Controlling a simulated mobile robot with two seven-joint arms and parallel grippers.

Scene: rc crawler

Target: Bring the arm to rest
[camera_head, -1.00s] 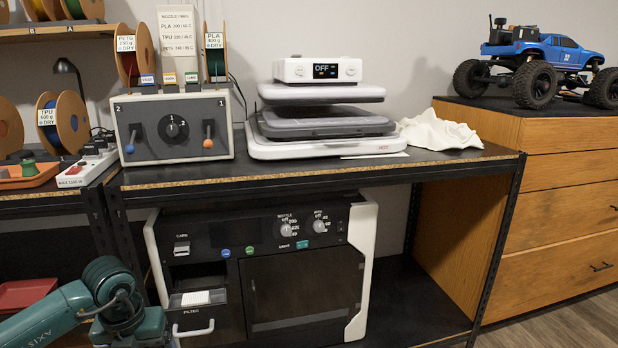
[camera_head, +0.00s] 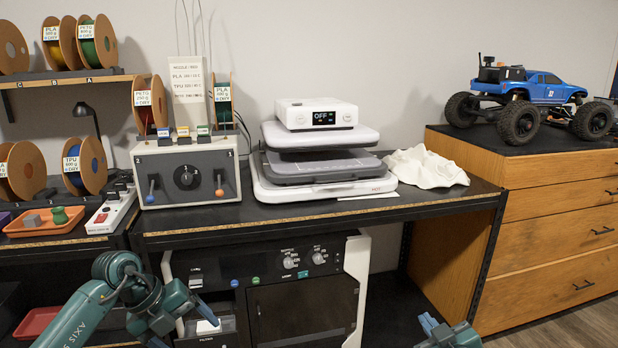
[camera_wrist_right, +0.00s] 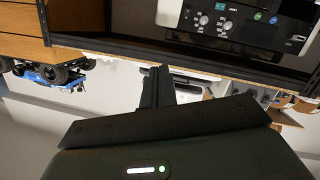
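My right gripper (camera_head: 428,322) shows at the bottom edge of the head view, in front of the lower shelf. In the right wrist view its two dark fingers (camera_wrist_right: 157,88) lie close together with nothing visible between them. My left arm (camera_head: 125,290) comes in from the lower left, bent at a teal joint in front of the printer's left side.
The black workbench (camera_head: 450,203) carries a control box (camera_head: 187,178), a white press (camera_head: 322,178) and a crumpled white cloth (camera_head: 425,168). A printer (camera_head: 300,305) stands below. A blue crawler (camera_head: 540,90) stands on the drawer cabinet (camera_head: 560,190) at right. Floor shows at lower right.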

